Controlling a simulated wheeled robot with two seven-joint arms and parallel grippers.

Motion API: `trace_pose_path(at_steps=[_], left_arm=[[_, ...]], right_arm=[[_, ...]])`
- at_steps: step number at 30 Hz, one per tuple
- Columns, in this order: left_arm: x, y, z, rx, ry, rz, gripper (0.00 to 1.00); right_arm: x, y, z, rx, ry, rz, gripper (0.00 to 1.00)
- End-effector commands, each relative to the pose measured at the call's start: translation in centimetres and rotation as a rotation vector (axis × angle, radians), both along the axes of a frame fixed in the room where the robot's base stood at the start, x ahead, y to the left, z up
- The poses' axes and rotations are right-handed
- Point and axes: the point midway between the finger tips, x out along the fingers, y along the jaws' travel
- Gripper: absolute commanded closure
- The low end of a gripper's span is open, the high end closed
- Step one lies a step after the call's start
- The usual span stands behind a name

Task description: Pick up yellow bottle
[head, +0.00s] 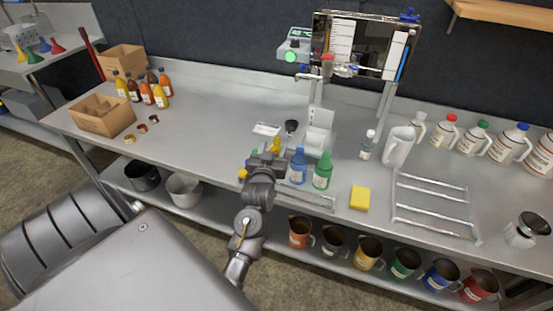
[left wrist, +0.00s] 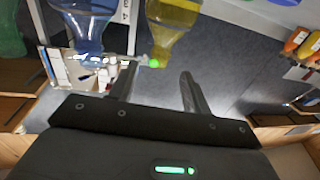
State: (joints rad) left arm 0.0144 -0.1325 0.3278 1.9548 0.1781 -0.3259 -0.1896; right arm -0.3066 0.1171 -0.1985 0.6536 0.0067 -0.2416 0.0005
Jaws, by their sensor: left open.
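The yellow bottle (head: 277,143) stands on the steel counter, mostly hidden behind my left gripper (head: 265,163) in the head view. In the left wrist view the yellow bottle (left wrist: 172,27) shows at the top, ahead of the fingertips and roughly in line with the gap between them. My left gripper (left wrist: 158,72) is open with nothing between its fingers. Whether a finger touches the bottle cannot be told. My right gripper is not in view.
A blue bottle (head: 298,168) stands close to the right of my left gripper, with a green bottle (head: 322,171) beside it. A yellow sponge (head: 360,198) and a wire rack (head: 432,203) lie further right.

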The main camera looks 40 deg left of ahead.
Motion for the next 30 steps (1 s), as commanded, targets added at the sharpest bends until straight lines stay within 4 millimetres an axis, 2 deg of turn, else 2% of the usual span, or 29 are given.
trace_pose_path(at_steps=[3,11,21,30], left_arm=[[1.3,0.7,0.0,0.0,0.0,0.0,0.52],[2.1,1.1,0.0,-0.001,0.002,-0.001,0.52],[6.0,3.1,-0.3,0.0,0.001,-0.001,0.52],[6.3,3.2,-0.4,-0.001,0.002,-0.002,0.53]], right_arm=[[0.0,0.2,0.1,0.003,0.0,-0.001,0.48],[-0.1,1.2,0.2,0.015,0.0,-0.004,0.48],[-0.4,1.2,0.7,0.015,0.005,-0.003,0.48],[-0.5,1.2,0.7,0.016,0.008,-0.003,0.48]])
